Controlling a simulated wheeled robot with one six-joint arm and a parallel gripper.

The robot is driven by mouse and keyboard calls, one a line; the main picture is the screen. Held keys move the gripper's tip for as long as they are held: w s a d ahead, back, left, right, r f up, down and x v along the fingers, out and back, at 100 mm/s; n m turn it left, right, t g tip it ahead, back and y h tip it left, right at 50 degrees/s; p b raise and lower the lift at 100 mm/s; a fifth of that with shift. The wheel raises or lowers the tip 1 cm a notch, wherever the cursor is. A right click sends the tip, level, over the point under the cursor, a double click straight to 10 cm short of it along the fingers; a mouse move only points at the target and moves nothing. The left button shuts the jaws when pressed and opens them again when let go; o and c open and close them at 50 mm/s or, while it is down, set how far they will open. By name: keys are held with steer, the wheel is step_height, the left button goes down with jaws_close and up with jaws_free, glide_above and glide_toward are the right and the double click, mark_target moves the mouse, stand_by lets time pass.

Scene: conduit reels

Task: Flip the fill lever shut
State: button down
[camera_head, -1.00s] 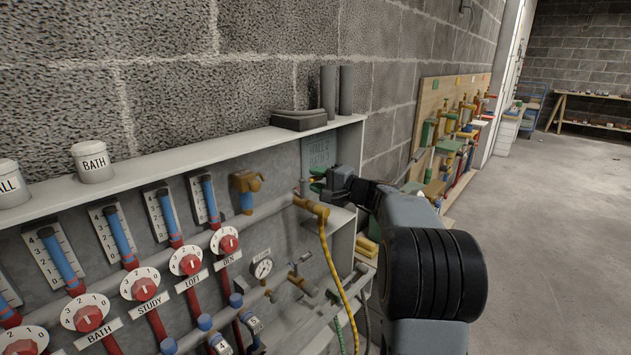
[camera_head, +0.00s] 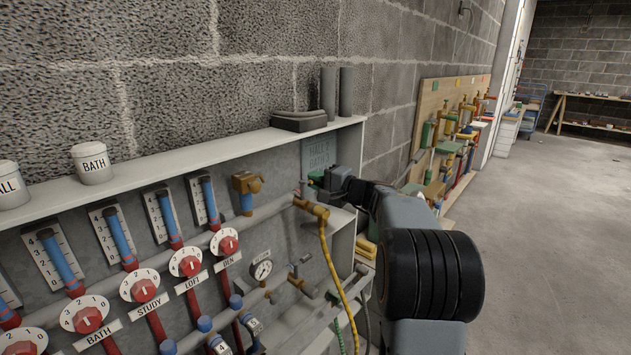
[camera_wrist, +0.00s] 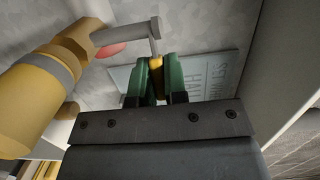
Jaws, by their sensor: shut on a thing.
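The fill lever (camera_wrist: 155,49) is a thin grey bar with a yellow grip, rising from a brass valve in the wrist view. My gripper (camera_wrist: 156,78) has green fingers shut on the yellow grip, one on each side. The brass valve body (camera_wrist: 82,40) lies to the left of the fingers, with a red spot beside it. In the head view the brass valve (camera_head: 311,207) sits at the right end of the upper grey pipe, and my gripper (camera_head: 315,177) is just above it. The lever is mostly hidden there by the fingers.
A lettered plate (camera_head: 316,155) is on the back panel behind my gripper. A yellow hose (camera_head: 331,262) hangs from the valve. A pressure gauge (camera_head: 262,269) and red dials (camera_head: 187,262) are left. The cabinet side wall (camera_head: 347,240) stands close on the right.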

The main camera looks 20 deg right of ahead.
steer(key=n+g+y+p, duration=0.1)
steer(key=w+n+g+y+p, duration=0.1)
steer(key=n+g+y, duration=0.1)
steer(key=shift+a+y, duration=0.15)
steer(key=shift+y, duration=0.15)
steer(key=c, duration=1.2)
jaws_free()
steer(key=shift+o, duration=0.2)
steer(key=p+v, duration=0.2)
steer(key=v, duration=1.1)
steer(key=shift+s+d, duration=0.25)
steer(key=shift+s, duration=0.05)
